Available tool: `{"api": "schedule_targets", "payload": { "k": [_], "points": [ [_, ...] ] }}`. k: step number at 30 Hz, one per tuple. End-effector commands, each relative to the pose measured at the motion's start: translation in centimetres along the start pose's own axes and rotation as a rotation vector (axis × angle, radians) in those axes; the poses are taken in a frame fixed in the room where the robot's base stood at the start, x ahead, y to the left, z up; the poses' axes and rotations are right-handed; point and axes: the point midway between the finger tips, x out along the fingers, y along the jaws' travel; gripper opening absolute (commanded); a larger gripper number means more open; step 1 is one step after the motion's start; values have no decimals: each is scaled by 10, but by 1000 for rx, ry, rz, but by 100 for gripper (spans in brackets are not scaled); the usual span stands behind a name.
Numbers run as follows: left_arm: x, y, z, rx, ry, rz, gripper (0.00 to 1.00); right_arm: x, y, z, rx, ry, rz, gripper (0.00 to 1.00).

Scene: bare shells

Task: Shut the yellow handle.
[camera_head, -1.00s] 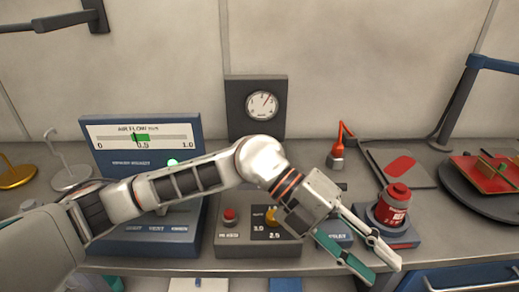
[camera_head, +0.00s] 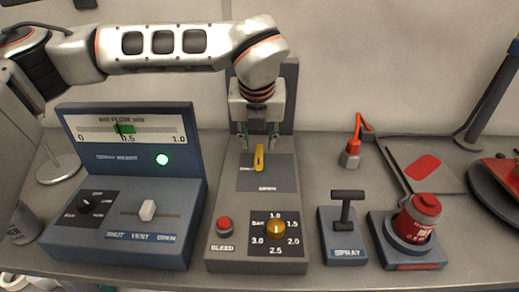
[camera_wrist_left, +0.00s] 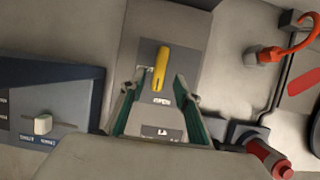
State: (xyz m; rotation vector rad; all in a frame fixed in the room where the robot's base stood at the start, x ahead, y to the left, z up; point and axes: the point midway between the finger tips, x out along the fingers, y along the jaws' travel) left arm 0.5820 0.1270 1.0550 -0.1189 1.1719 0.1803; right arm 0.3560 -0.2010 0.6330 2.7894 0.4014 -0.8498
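The yellow handle (camera_head: 259,158) is a short bar on a dark plate (camera_head: 280,180) of the grey control box. It points lengthwise towards the front. In the wrist view its near end (camera_wrist_left: 160,78) lies close to the word OPEN. My left gripper (camera_head: 258,142) comes down from above at the far end of the handle. Its green-lined fingers are apart with nothing between them that I can see gripped. In the wrist view the open fingers (camera_wrist_left: 153,88) stand to the left and right of the handle's line. Contact cannot be told. My right gripper is not in view.
On the same box are a red button (camera_head: 224,224) and a yellow knob (camera_head: 276,229). A blue console (camera_head: 125,225) with a white slider stands left. A spray lever (camera_head: 346,205) and a red canister (camera_head: 420,215) stand right.

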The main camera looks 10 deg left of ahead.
Motion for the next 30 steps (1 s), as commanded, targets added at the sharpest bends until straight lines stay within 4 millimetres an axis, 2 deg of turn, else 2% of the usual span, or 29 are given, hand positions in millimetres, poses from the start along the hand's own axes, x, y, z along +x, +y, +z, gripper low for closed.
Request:
{"api": "schedule_targets", "payload": {
  "k": [3, 9, 14, 21, 22, 25, 26, 30],
  "points": [
    [21, 0, -1, 0, 5, 1, 32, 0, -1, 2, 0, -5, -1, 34],
    [45, 0, -1, 2, 3, -1, 32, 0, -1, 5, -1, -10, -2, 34],
    [53, -1, -1, 3, 3, -2, 32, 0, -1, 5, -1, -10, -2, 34],
    [54, -1, -1, 3, 2, -2, 32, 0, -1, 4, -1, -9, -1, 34],
    [54, -1, -1, 3, 2, -2, 29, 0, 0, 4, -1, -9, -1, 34],
    [54, -1, -1, 3, 2, -2, 3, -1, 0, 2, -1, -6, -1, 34],
    [54, -1, -1, 3, 2, -2, 0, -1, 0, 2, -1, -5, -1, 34],
    [54, -1, -1, 3, 2, -2, 0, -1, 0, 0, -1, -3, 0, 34]
  ]
}}
